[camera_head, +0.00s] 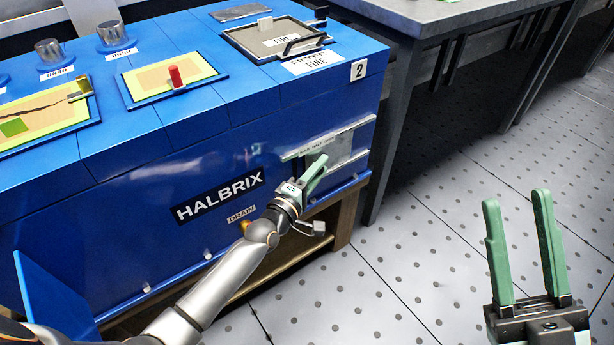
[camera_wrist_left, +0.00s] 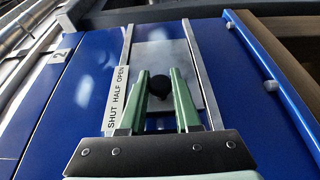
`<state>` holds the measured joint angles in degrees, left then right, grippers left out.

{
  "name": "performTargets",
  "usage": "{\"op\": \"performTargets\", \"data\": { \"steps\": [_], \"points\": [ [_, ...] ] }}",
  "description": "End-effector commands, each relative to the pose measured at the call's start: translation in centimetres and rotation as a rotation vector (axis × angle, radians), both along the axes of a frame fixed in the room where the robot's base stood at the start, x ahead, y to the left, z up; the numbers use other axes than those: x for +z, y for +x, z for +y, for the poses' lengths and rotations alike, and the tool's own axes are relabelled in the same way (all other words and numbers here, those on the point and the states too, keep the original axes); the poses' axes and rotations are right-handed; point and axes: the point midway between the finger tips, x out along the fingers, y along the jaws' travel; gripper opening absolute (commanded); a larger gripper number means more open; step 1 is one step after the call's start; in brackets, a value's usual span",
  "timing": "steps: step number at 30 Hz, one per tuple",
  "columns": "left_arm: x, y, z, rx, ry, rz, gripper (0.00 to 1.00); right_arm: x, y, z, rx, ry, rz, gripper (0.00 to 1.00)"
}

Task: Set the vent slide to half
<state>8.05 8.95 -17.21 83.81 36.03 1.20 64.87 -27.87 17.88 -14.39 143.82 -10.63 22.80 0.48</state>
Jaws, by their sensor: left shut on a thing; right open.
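The vent slide (camera_head: 341,151) is a pale metal plate between two rails on the blue cabinet's front, partly behind my left gripper (camera_head: 316,163). In the left wrist view the slide plate (camera_wrist_left: 158,55) carries a round black knob (camera_wrist_left: 160,87). The green fingers of my left gripper (camera_wrist_left: 158,73) are shut on this knob, one on each side. A white label (camera_wrist_left: 120,98) beside one rail reads SHUT, HALF, OPEN; the plate lies toward the OPEN end. My right gripper (camera_head: 516,198) is open and empty over the floor at the right.
The blue cabinet (camera_head: 130,230) carries a HALBRIX plate (camera_head: 218,196) and a DRAIN label (camera_head: 242,213). On its top are a tray (camera_head: 240,36), a red peg (camera_head: 176,76) and metal knobs (camera_head: 112,35). A grey table (camera_head: 440,14) stands behind right. The floor at right is clear.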

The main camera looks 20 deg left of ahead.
Motion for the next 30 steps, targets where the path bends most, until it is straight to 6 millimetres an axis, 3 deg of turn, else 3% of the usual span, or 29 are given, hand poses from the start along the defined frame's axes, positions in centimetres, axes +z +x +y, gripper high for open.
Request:
{"op": "performTargets", "data": {
  "steps": [11,12,18,30],
  "points": [
    [-0.01,0.61,-0.46,-0.001,0.001,0.002,0.00,-0.14,0.02,0.04,0.000,0.000,0.002,0.42],
    [-0.01,0.61,-0.47,-0.001,0.001,0.002,0.36,-0.14,0.02,0.04,0.000,0.000,0.002,0.42],
    [0.00,0.59,-0.47,-0.001,0.001,0.002,0.59,-0.14,0.03,0.04,0.001,0.001,0.003,0.42],
    [0.03,-0.29,-0.22,-0.001,0.002,0.004,0.60,0.37,0.02,0.01,0.001,0.004,0.004,0.42]
  ]
}}
